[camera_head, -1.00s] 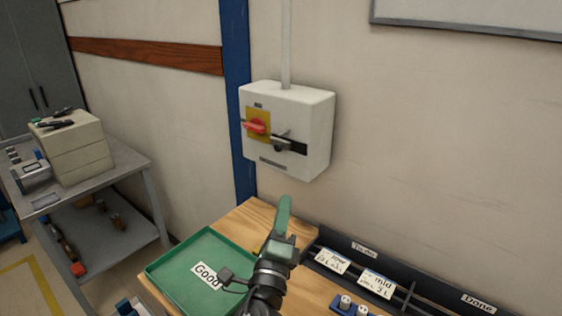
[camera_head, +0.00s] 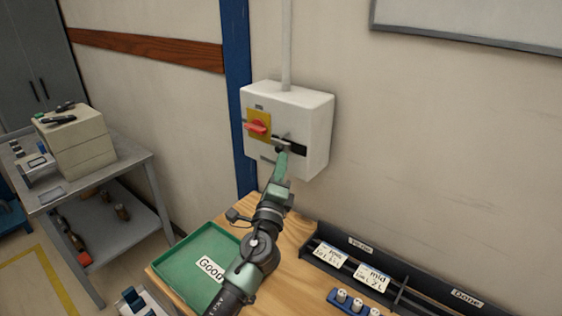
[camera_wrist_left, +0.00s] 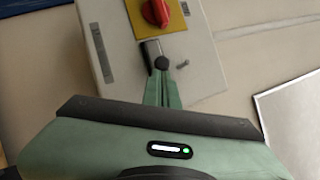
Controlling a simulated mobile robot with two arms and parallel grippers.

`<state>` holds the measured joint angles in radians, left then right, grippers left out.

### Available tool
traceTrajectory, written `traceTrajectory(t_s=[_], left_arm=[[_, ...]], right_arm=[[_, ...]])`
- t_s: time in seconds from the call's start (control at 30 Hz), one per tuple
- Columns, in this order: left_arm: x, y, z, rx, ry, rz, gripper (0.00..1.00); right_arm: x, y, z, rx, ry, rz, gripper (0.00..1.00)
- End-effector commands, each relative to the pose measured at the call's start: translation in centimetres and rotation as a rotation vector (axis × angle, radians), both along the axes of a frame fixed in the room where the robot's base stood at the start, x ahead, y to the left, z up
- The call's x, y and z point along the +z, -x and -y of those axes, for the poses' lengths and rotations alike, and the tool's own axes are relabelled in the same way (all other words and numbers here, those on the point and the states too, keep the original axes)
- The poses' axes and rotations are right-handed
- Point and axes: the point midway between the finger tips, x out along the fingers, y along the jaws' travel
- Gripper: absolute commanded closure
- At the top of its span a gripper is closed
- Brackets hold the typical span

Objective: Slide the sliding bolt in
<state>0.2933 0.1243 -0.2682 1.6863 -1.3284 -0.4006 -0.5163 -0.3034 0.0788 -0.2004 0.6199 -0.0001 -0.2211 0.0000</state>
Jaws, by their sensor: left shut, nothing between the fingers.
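The white switch box (camera_head: 313,128) is on the wall, with a red rotary handle (camera_head: 257,127) on a yellow plate. The sliding bolt (camera_head: 282,145), with a dark round knob, sits on the box's front to the right of the red handle. In the left wrist view the bolt's knob (camera_wrist_left: 162,63) shows just beyond the fingertips. My left gripper (camera_head: 281,157) is shut and empty, its green fingertips at the knob, partly hiding it. I cannot tell whether they touch. My right gripper is not in view.
Below the box is a wooden bench (camera_head: 285,268) with a green tray (camera_head: 172,268) labelled Good. A dark sorting rack (camera_head: 408,275) with labelled cards stands along the wall. A grey cart (camera_head: 135,165) is at left.

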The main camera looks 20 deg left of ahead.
Motion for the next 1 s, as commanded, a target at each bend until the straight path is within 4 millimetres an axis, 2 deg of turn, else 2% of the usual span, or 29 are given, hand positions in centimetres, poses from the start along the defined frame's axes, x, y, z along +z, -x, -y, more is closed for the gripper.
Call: traceTrajectory(t_s=[0.27, 0.53, 1.0], left_arm=[[-0.1, -0.1, -0.5, 0.002, -0.002, 0.000, 1.00], [-0.1, -1.4, -3.9, 0.003, -0.001, 0.001, 1.00], [-0.5, -1.5, -4.0, 0.001, 0.000, -0.001, 1.00]], right_arm=[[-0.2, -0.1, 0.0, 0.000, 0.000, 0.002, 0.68], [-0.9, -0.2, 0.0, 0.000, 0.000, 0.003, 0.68], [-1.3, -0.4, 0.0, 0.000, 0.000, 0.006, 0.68]])
